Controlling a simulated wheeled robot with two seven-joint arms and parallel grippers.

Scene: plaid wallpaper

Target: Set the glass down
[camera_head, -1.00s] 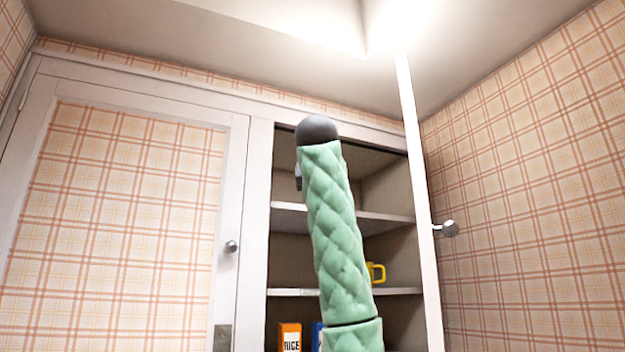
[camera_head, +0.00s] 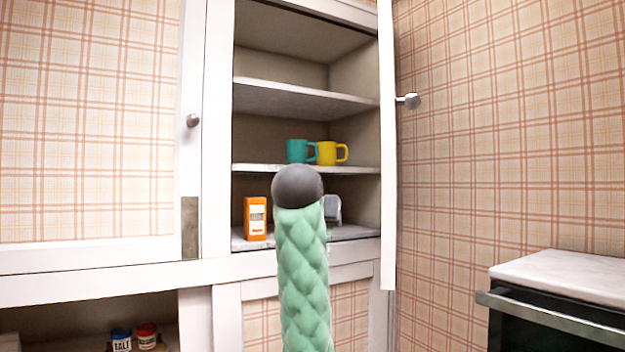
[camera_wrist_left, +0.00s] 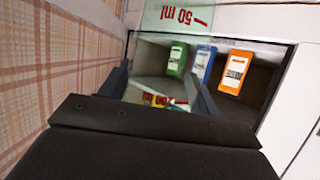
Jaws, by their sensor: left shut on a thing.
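A clear glass (camera_wrist_left: 180,15) with red "50 ml" lettering shows in the left wrist view. It lies between the dark fingers of my left gripper (camera_wrist_left: 160,95), which is shut on it. Colourful printing shows low between the fingers; I cannot tell whether it is on the glass or behind it. In the head view my green padded arm with its dark round joint stands before the open cupboard and hides most of the gripper and the glass. Whether the glass touches the shelf (camera_head: 355,233) is hidden. My right gripper is out of view.
Green (camera_wrist_left: 177,60), blue (camera_wrist_left: 205,67) and orange (camera_wrist_left: 236,70) boxes stand in the cupboard; the orange one also shows in the head view (camera_head: 255,218). Teal (camera_head: 298,151) and yellow (camera_head: 332,153) mugs stand one shelf higher. The open door's edge (camera_head: 388,150) is at the right.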

